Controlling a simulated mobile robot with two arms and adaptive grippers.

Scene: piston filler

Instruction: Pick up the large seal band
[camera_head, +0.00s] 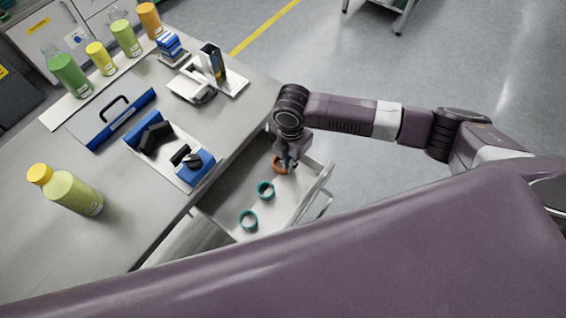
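Three ring-shaped bands lie in an open drawer (226,205) below the bench top. One is an orange band (277,168) at the drawer's far right end. The others are a teal band (265,182) in the middle and another teal band (248,228) nearer to me. I cannot tell by size which one is the large seal band. My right gripper (288,163) points down into the drawer, right at the orange band and partly covering it. Its fingers are too small and dark to show whether they are open or shut on the band. My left gripper is not in view.
The bench top (120,225) holds a yellow-capped bottle (75,193), several bottles at the back, a blue-edged tray (122,118), blue and black fixtures (195,165) and a white device (192,87). The drawer's front wall and handle (318,207) stand close to the gripper.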

